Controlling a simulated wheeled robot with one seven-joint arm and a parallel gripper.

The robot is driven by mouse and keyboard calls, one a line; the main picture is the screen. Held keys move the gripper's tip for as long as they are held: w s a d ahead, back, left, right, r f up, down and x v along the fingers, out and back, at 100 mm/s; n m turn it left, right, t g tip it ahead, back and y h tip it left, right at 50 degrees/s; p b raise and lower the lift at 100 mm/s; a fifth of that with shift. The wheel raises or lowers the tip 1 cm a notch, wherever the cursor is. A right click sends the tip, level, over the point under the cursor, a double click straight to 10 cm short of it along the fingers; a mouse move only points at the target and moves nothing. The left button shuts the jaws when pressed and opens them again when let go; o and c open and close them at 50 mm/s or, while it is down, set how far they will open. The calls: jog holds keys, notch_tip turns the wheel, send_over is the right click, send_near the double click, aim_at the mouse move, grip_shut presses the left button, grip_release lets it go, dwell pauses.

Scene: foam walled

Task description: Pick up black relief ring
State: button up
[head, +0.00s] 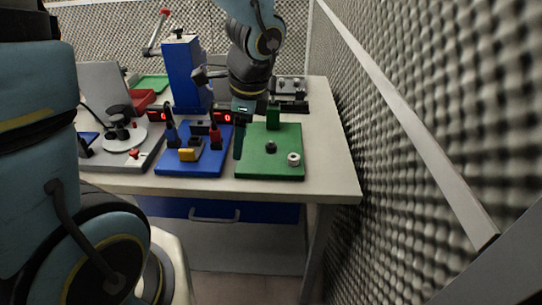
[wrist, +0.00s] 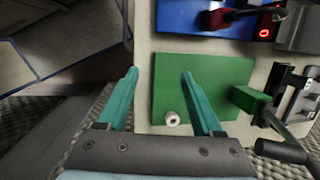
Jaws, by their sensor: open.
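A small black round piece (head: 271,147), likely the black relief ring, sits on the green board (head: 250,168) at the right of the table. It is too small to make out a hole. In the wrist view I cannot see it on the green board (wrist: 165,85); a finger may hide it. My gripper (head: 238,150) is open and empty near the green board's left edge, to the left of the black piece. In the wrist view my gripper's (wrist: 159,72) two teal fingers are wide apart, above the board's left part.
A white ring (head: 293,159) lies near the board's front right corner; it also shows in the wrist view (wrist: 171,118). A green block (head: 273,118) stands at the board's back. A blue board (head: 205,167) with several parts is to the left. A foam wall (head: 420,140) rises at the right.

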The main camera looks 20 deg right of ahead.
jog(key=s+d+f+m, duration=0.1)
jog(key=s+d+m, duration=0.1)
jog(key=d+m, duration=0.1)
jog(key=s+d+f+m+t+b, duration=0.1)
jog(key=s+d+m, duration=0.2)
jog(key=d+m, duration=0.1)
jog(key=s+d+f+m+t+b, duration=0.1)
jog(key=s+d+m, duration=0.1)
jog(key=d+m, duration=0.1)
jog(key=shift+s+d+f+m+h, duration=0.15)
jog(key=shift+s+m+h, duration=0.25)
jog(key=shift+m, duration=0.4)
jog(key=p, duration=0.3)
send_over(271, 142)
jog(key=s, duration=0.3)
jog(key=shift+w+d, duration=0.1)
jog(key=shift+d, duration=0.05)
jog(key=shift+w+r, duration=0.2)
jog(key=shift+w, duration=0.35)
jog(key=x, duration=0.5)
jog(key=shift+s+f, duration=0.15)
grip_shut()
